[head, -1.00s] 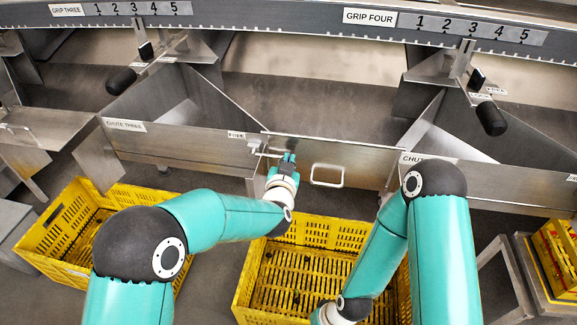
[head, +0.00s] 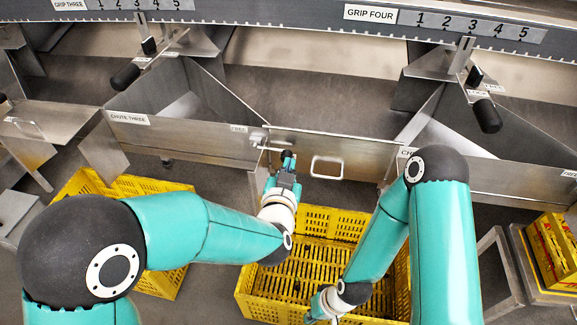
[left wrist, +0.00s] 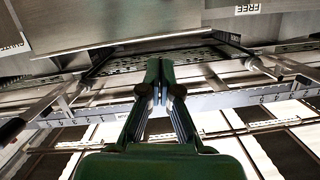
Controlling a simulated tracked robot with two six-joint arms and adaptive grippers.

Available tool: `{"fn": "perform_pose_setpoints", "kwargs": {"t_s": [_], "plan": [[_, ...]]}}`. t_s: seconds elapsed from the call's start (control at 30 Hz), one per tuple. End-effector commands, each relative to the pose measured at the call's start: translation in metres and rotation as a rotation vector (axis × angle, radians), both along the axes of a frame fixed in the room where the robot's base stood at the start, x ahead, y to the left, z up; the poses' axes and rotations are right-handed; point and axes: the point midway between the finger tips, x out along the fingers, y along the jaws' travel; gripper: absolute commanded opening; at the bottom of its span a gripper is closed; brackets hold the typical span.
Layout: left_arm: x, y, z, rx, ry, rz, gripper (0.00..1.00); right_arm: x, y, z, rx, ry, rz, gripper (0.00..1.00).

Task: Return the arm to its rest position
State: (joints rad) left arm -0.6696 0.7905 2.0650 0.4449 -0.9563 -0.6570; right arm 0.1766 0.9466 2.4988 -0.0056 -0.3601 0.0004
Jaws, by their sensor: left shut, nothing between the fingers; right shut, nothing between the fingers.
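My left gripper (head: 288,163) is shut and empty. In the head view it is in front of the gate panel (head: 345,158) between the two chutes, just below the latch at the panel's left end. I cannot tell whether it touches the metal. In the left wrist view its closed fingers (left wrist: 160,75) point up the picture with nothing between them. My right gripper (head: 312,315) is low in the head view, over the yellow crate (head: 255,296). It is shut and partly cut off by the bottom edge.
Chute three (head: 185,138) and chute four (head: 500,170) flank the panel, with black-handled levers (head: 126,76) above. A second yellow crate (head: 165,285) lies behind my left arm.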

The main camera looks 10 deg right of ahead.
Motion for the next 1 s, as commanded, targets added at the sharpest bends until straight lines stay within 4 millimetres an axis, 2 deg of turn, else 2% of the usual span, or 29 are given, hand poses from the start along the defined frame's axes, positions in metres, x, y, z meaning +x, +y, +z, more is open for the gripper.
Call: {"fn": "perform_pose_setpoints", "kwargs": {"t_s": [0.43, 0.57, 0.67, 0.77, 0.8, 0.87, 0.9, 1.0], "plan": [[0.001, 0.001, 0.0, 0.0, 0.0, 0.003, 0.0, 0.0, 0.0, 0.0, 0.0, 0.0, 0.0, 0.0], [0.012, 0.019, -0.008, 0.001, 0.014, 0.039, 0.0, 0.0, 0.0, 0.0, 0.0, 0.0, 0.0, 0.0], [0.029, 0.052, -0.026, 0.006, 0.047, 0.103, 0.0, 0.0, 0.0, 0.0, 0.0, 0.0, 0.0, 0.0], [0.043, 0.102, -0.059, 0.024, 0.108, 0.187, 0.0, 0.0, 0.0, 0.0, 0.0, 0.0, 0.0, 0.0], [0.045, 0.125, -0.077, 0.036, 0.14, 0.22, 0.0, 0.0, 0.0, 0.0, 0.0, 0.0, 0.0, 0.0], [0.043, 0.16, -0.107, 0.056, 0.205, 0.26, 0.0, 0.0, 0.0, 0.0, 0.0, 0.0, 0.0, 0.0], [0.037, 0.182, -0.129, 0.066, 0.258, 0.279, 0.0, 0.0, 0.0, 0.0, 0.0, 0.0, 0.0, 0.0], [0.011, 0.228, -0.185, 0.062, 0.415, 0.319, 0.0, 0.0, 0.0, 0.0, 0.0, 0.0, 0.0, 0.0]]}}
